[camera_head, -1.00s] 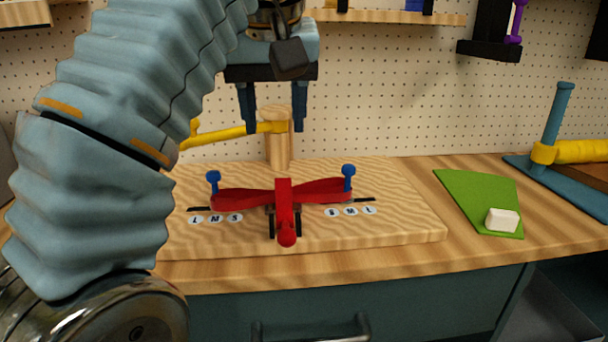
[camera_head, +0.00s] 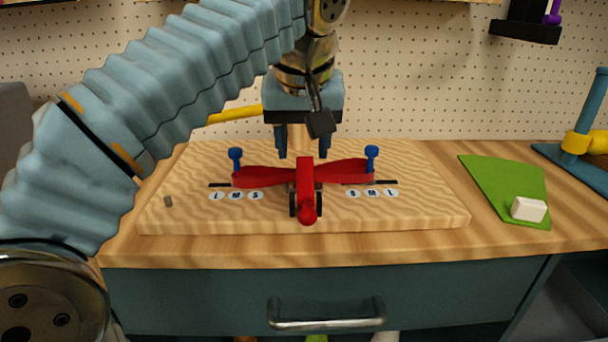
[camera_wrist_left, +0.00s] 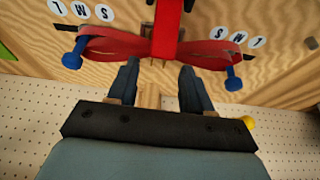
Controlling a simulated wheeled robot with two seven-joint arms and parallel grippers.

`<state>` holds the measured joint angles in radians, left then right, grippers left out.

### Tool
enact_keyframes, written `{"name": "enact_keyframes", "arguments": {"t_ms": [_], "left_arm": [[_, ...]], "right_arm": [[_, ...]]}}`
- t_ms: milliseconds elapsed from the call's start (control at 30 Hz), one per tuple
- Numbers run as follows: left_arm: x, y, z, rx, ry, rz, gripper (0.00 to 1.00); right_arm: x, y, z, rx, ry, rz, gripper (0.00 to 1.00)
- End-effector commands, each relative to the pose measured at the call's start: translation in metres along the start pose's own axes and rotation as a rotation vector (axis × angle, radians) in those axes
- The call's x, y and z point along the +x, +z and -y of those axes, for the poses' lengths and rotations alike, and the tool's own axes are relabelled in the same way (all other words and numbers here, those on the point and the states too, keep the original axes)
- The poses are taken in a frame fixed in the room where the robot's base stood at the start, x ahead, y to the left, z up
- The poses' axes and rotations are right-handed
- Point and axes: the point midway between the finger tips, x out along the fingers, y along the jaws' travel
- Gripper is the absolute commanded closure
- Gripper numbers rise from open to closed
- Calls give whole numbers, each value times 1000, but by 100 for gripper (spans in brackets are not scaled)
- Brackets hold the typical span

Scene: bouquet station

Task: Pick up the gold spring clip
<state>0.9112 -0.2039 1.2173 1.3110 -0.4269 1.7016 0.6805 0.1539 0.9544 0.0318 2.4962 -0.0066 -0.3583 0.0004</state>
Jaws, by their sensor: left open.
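I cannot make out a gold spring clip in either view. My left gripper (camera_head: 303,152) points down, open, its two dark blue fingers apart just behind the red lever (camera_head: 305,190) and red ribbon (camera_head: 262,176). In the left wrist view the open fingers (camera_wrist_left: 158,82) reach toward the ribbon loops (camera_wrist_left: 117,48), with nothing seen held between them. The gripper hides what stands behind it, including most of the wooden post seen earlier. My right gripper is not in view.
Blue pegs (camera_head: 371,158) stand at both ribbon ends on the wooden board (camera_head: 430,205). A small grey piece (camera_head: 168,201) is at its left. A green sheet (camera_head: 490,180) with a white block (camera_head: 528,209) lies right. A yellow bar (camera_head: 235,114) is behind my arm.

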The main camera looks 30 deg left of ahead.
Motion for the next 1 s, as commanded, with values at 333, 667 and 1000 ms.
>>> {"name": "enact_keyframes", "arguments": {"t_ms": [333,667,1000], "left_arm": [[43,0,-1,0,0,1,50],[43,0,-2,0,1,1,71],[43,0,-2,0,1,1,100]], "right_arm": [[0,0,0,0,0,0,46],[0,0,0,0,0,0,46],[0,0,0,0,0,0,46]]}}
